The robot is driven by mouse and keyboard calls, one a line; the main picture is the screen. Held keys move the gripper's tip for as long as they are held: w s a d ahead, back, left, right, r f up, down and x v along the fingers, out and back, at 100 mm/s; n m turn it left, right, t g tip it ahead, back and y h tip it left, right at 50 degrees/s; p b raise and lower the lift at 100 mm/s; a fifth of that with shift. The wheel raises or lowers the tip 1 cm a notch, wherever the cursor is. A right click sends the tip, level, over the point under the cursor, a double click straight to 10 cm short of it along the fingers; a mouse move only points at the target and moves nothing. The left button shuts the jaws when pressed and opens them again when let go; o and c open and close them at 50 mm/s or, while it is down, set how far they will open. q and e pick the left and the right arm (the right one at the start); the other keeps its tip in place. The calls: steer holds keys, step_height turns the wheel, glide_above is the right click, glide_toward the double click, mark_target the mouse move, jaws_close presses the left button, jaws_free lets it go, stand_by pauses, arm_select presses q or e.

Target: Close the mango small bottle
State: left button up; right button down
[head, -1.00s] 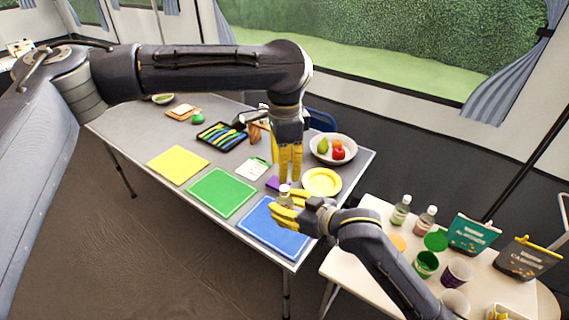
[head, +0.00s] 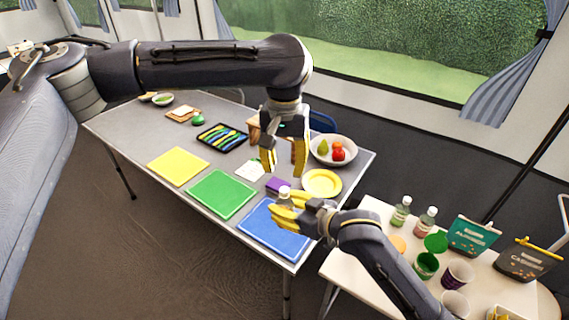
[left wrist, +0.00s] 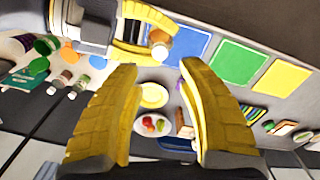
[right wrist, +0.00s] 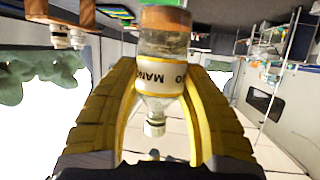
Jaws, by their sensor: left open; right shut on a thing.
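The mango small bottle (head: 284,199) is clear, with a pale label reading MANGO, and is held over the blue mat. My right gripper (head: 286,210) is shut on its body. In the right wrist view the bottle (right wrist: 160,75) shows between the fingers, with a whitish cap (right wrist: 154,124) on its neck. I cannot tell how tight the cap sits. My left gripper (head: 283,170) is open and empty, pointing down just above the bottle. In the left wrist view the bottle (left wrist: 160,38) lies beyond the open fingertips.
The blue mat (head: 270,236) and yellow plate (head: 321,182) are close to both grippers, beside a fruit bowl (head: 323,158) and a purple block (head: 279,186). Two other bottles (head: 400,212) and several cups stand on the white side table (head: 378,268).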

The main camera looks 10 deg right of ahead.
mark_target(284, 189)
stand_by(0.4)
arm_select(q)
steer(key=shift+f, duration=4)
steer(key=shift+o, duration=0.3)
jaws_close()
